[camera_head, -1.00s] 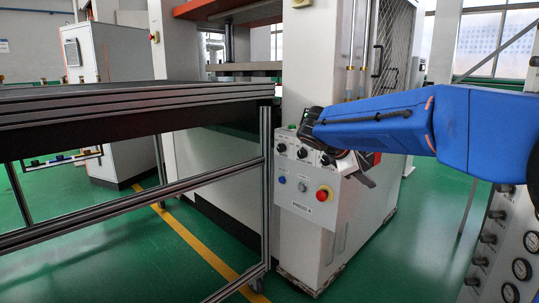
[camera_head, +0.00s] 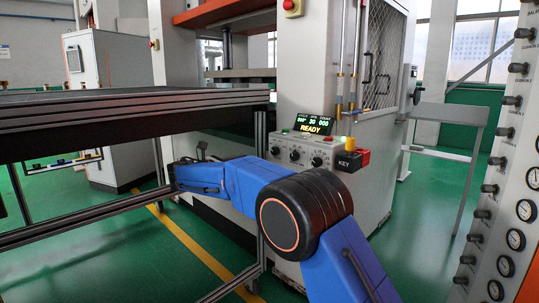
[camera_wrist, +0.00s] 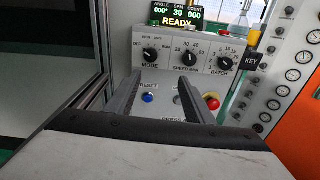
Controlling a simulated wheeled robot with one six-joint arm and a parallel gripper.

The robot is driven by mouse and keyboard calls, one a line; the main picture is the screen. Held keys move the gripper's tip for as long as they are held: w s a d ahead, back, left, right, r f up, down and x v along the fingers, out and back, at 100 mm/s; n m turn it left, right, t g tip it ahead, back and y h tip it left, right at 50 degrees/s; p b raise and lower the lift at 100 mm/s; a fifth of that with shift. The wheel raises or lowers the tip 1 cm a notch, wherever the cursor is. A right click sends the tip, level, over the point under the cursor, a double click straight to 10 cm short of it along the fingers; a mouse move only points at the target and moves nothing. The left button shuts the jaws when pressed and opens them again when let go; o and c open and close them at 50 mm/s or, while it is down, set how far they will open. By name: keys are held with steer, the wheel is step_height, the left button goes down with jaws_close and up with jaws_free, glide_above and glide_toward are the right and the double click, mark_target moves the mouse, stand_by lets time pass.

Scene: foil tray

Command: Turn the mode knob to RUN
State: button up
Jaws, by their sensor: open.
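The black mode knob (camera_wrist: 150,55) is the leftmost of three knobs on the grey control panel in the wrist view, with "MODE" printed below it. Its pointer direction is too small to read surely. It also shows in the head view (camera_head: 275,150), left of the other two knobs. My gripper (camera_wrist: 160,78) is open and empty, its two dark fingers reaching toward the panel from below. The mode knob appears slightly above and left of the gap between the fingertips, apart from them. In the head view my arm folds low before the machine, and the fingers cannot be made out.
The speed knob (camera_wrist: 190,58) and batch knob (camera_wrist: 226,62) are right of the mode knob. A display (camera_wrist: 176,15) above reads READY. A blue reset button (camera_wrist: 148,98) and red button (camera_wrist: 212,103) sit lower. A dark frame table (camera_head: 130,100) stands left.

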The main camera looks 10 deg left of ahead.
steer(key=a, duration=0.3)
glide_toward(273, 152)
steer(key=shift+n+t, duration=0.3)
steer(key=x, duration=0.8)
steer(key=shift+s+d+f, duration=0.1)
steer(key=shift+s+d, duration=0.05)
steer(key=c, duration=1)
steer(key=shift+c, duration=0.2)
